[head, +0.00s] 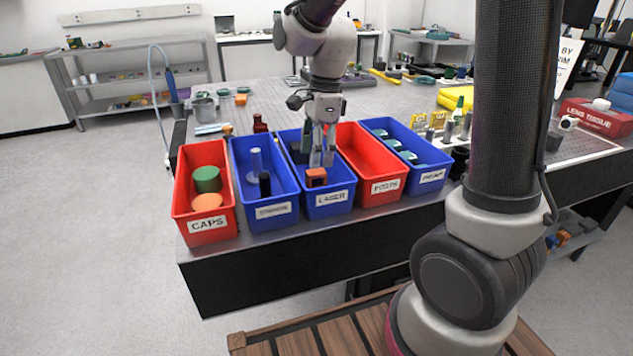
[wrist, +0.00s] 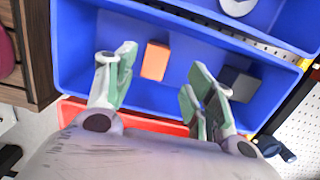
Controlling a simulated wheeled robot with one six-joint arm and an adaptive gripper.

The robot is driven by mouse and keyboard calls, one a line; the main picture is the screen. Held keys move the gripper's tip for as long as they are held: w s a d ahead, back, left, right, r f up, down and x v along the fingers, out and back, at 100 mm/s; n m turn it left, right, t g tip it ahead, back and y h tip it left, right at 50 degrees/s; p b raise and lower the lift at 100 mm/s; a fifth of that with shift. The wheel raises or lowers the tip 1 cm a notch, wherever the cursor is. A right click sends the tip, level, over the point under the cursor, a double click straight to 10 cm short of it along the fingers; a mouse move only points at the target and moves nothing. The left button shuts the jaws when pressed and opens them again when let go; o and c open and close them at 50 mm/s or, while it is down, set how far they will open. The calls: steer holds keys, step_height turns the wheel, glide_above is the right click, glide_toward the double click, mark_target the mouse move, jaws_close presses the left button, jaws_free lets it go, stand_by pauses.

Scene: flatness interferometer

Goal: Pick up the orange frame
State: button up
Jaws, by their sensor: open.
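The orange frame (head: 316,177) is a small orange block-like piece inside the blue bin labelled LASER (head: 331,199), near the bin's front end. In the wrist view the orange frame (wrist: 155,60) lies on the bin floor, between and beyond my fingertips. My gripper (head: 322,158) points down into this bin, just behind the orange frame in the head view. In the wrist view my gripper (wrist: 158,72) has its green-padded fingers wide apart with nothing between them. I cannot tell the exact height of the fingertips above the floor.
A dark block (wrist: 238,83) lies in the same bin, right of my fingers in the wrist view. A blue bin (head: 274,211) with posts and a red bin (head: 388,186) flank it closely. The red CAPS bin (head: 208,224) and another blue bin (head: 432,177) stand farther out.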

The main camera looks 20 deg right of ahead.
mark_target(316, 171)
steer(key=f, duration=0.5)
steer(key=shift+s+a, duration=0.15)
steer(key=shift+s, duration=0.25)
steer(key=shift+a+f, duration=0.1)
steer(key=shift+f, duration=0.45)
steer(key=c, duration=1.2)
